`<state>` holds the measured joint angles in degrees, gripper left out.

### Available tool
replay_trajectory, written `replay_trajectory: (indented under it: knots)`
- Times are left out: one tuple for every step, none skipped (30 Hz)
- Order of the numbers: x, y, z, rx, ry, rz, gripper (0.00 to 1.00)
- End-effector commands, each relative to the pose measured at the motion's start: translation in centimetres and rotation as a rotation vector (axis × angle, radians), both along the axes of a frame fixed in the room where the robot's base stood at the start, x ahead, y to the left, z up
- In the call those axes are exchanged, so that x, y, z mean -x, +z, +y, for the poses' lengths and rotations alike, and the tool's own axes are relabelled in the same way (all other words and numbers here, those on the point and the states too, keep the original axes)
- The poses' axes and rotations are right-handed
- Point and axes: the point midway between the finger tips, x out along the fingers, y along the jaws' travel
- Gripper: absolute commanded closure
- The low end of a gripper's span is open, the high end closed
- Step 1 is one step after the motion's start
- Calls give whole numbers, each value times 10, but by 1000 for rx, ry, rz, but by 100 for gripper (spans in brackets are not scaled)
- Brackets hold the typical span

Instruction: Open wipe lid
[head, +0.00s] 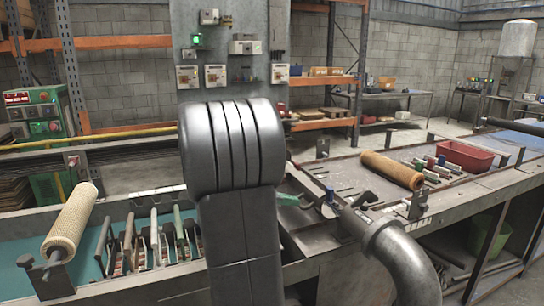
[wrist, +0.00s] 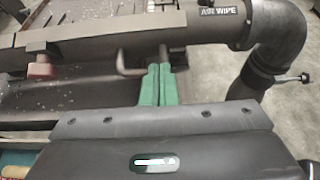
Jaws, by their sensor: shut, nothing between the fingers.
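The air wipe (wrist: 215,28) is a grey metal housing with an "AIR WIPE" label, across the top of the wrist view. A flat grey lid (wrist: 95,45) lies along it and looks down, with a bent rod handle (wrist: 126,70) at its near edge. My gripper (wrist: 159,68) has green fingers, shut together and empty, with their tips at the handle. I cannot tell whether they touch it. In the head view the gripper (head: 288,199) shows as a bit of green beside my dark arm, which hides part of the lid.
A thick grey pipe (head: 400,262) bends down at the right end of the air wipe. A mesh tube on a roller (head: 72,222) stands at left, near several hand tools. A brown roll (head: 392,170) and a red bin (head: 466,153) are on the bench at right.

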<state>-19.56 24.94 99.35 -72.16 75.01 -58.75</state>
Motion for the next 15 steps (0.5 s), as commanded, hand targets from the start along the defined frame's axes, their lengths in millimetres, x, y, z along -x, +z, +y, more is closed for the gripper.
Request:
replay_trajectory:
  knots:
    - [3,4,10,-1,5,-3,100]
    - [5,5,14,-1,4,-3,100]
    - [7,9,20,-2,5,-4,100]
    - [9,11,25,-1,4,-4,100]
    - [11,13,29,-1,4,-3,100]
    - [14,16,35,-1,4,-3,100]
    - [15,18,39,-1,3,-2,100]
    - [17,20,44,-1,5,-3,100]
    - [20,23,50,-1,4,-3,100]
    - [22,25,55,-1,4,-3,100]
    - [24,27,60,-2,4,-2,100]
    - [26,30,65,-1,4,-3,100]
    - [28,32,70,-1,5,-3,100]
    - [30,34,74,-1,3,-2,100]
    - [32,36,80,-2,4,-2,100]
